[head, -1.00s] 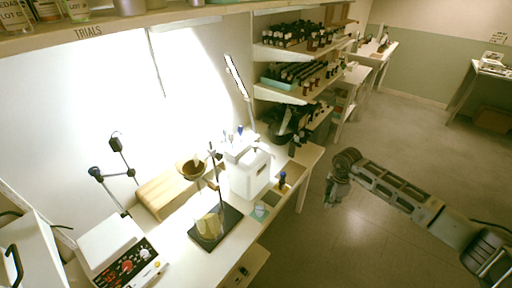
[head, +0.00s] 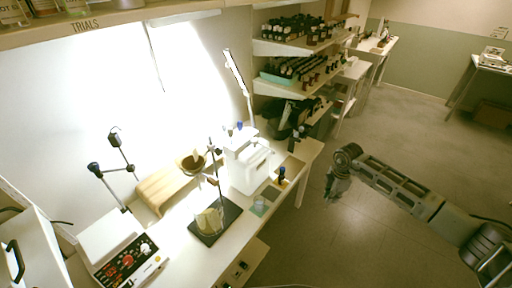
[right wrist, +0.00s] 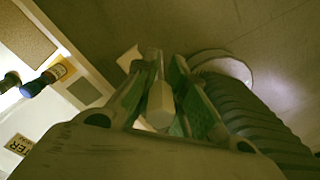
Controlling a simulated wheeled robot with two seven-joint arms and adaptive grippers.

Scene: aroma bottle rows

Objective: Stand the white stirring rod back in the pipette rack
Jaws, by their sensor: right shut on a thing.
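The white stirring rod (right wrist: 158,105) shows in the right wrist view as a pale, blunt-ended piece between my right gripper's fingers (right wrist: 160,85). They are shut on it. In the head view my right gripper (head: 336,188) hangs over open floor, to the right of the bench and apart from it; the rod is too small to make out there. A small stand with blue-topped pieces (head: 238,132) is by the white box on the bench; I cannot tell whether it is the pipette rack. My left gripper is not in view.
The white bench (head: 180,240) holds a white box (head: 250,172), a stand with a glass beaker (head: 209,221), a wooden block (head: 165,188) and a blue-topped bottle (head: 282,176), also in the right wrist view (right wrist: 45,80). Bottle shelves (head: 290,90) stand behind.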

